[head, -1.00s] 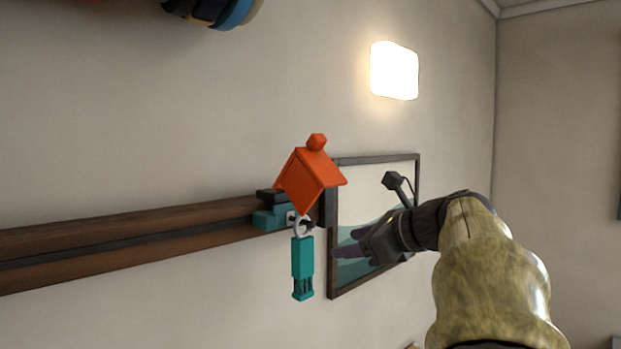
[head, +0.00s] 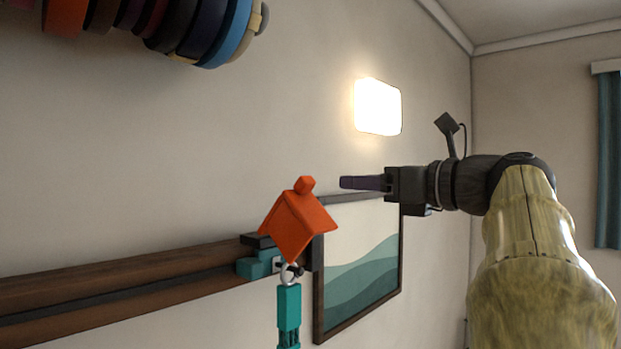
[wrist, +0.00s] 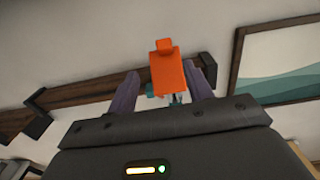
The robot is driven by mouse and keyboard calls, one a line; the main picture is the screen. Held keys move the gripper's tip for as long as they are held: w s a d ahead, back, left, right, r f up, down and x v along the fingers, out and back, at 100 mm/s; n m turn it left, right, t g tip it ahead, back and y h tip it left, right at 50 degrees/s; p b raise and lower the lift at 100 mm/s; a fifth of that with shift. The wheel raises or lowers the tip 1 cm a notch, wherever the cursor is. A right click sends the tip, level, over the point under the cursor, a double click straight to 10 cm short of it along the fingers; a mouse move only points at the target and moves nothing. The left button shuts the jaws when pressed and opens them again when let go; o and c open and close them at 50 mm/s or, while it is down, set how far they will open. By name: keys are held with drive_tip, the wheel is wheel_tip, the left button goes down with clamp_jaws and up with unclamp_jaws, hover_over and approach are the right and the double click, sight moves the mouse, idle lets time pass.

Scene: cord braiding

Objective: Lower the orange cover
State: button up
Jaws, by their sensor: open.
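The orange cover (head: 297,226) is tilted up, like a small roof with a knob on top, at the right end of the wall rail. Under it are a teal block (head: 258,264) and a metal ring with a teal tassel (head: 289,308) hanging down. My gripper (head: 342,183) is to the right of the cover and slightly higher, apart from it in the head view. In the wrist view my gripper (wrist: 168,82) has its two purple fingers spread, and the orange cover (wrist: 167,72) shows between them, farther off. The gripper is open and empty.
A dark wooden rail (head: 120,285) runs along the wall to the left. A framed picture (head: 360,265) hangs just right of the cover. A lit wall lamp (head: 378,106) is above. Several coloured rolls (head: 150,25) hang at the upper left. The wall between is bare.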

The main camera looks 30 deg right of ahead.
sight(310, 180)
drive_tip(key=p+x, duration=0.1)
drive_tip(key=x, duration=0.3)
drive_tip(key=p+x, duration=0.2)
drive_tip(key=x, duration=0.3)
drive_tip(key=p+x, duration=0.1)
drive_tip(key=x, duration=0.4)
drive_tip(key=shift+w+d+p, duration=0.2)
drive_tip(key=shift+w+p, duration=0.15)
